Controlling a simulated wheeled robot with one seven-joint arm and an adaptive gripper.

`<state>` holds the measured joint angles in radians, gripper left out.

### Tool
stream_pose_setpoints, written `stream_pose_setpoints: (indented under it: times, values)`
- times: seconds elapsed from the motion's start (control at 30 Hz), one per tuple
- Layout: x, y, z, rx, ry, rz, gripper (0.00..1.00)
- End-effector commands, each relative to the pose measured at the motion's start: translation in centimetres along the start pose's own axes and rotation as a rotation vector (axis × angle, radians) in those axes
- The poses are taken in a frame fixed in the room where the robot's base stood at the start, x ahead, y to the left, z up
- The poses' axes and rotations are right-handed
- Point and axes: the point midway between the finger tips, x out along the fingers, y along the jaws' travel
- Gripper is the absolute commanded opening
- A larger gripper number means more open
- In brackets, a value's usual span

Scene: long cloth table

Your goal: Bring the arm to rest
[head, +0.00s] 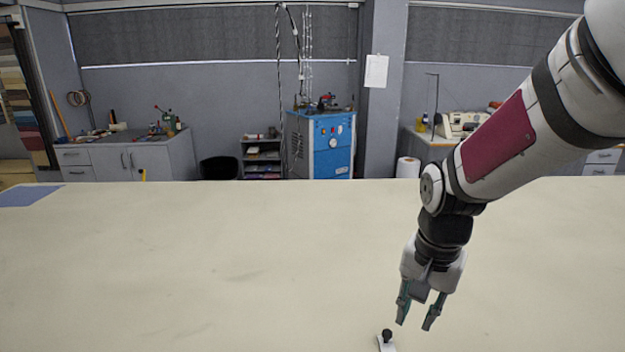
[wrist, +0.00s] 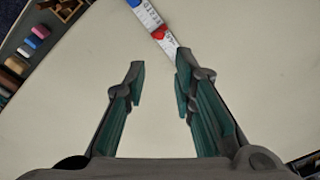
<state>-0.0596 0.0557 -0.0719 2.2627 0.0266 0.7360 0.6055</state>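My gripper (head: 418,312) hangs from my arm at the right of the head view, pointing down over the cream cloth table (head: 200,260). Its two teal fingers are spread apart, with nothing between them. They also show in the wrist view (wrist: 158,85), open over bare cloth. A small white object with a black knob (head: 387,338) is on the table just below and left of the fingers, partly cut off by the frame's bottom edge.
A blue-grey patch (head: 30,195) lies at the table's far left corner. In the wrist view, a dark tray or shelf edge with several coloured items (wrist: 35,38) is at upper left. Most of the table is clear. A blue machine (head: 322,143) stands behind it.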

Motion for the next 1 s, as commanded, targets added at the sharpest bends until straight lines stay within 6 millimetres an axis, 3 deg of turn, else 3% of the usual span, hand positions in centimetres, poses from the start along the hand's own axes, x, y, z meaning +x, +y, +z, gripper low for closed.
stream_pose_setpoints:
  times: [0.03,0.2,0.5,0.7,1.0]
  values:
    - [-1.8,0.4,0.5,-0.04,0.027,-0.023,0.24]
    - [-6.3,1.9,2.8,-0.193,0.103,-0.071,0.24]
    - [-11.9,5.5,7.6,-0.458,0.257,-0.11,0.24]
    - [-13.6,7.3,10.0,-0.585,0.34,-0.108,0.24]
    - [-13.9,8.0,11.0,-0.636,0.369,-0.102,0.24]
